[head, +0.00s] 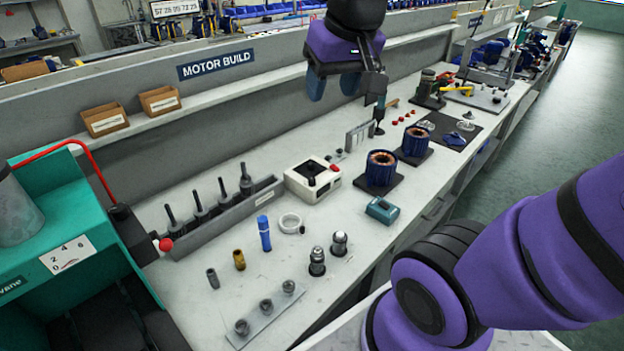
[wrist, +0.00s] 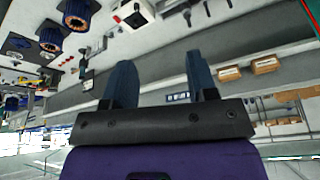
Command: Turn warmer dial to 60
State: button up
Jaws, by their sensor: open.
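The warmer appears to be the white box (head: 312,180) with a dark top plate, standing mid-bench in the head view. The white box also shows at the top edge of the wrist view (wrist: 134,14). My gripper (head: 333,94) is open and empty, with two blue fingers apart, raised in the air above and behind the box. It also shows in the wrist view (wrist: 160,62), touching nothing.
A grey rack (head: 225,218) with upright dark tools stands left of the box. Copper-wound blue stators (head: 381,172) and a teal device (head: 381,210) stand to its right. A blue bottle (head: 264,233), a pale ring (head: 290,222) and small metal parts stand in front.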

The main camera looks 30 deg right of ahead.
jog(key=w+d+f+m+g, duration=0.1)
jog(key=w+d+f+m, duration=0.2)
jog(key=w, duration=0.6)
jog(key=m+g, duration=0.3)
jog(key=m, duration=0.1)
send_over(312, 180)
notch_tip(312, 180, down, 28)
notch_tip(312, 180, down, 11)
jog(key=shift+r, duration=0.2)
jog(key=c, duration=0.9)
jog(key=shift+c, duration=0.2)
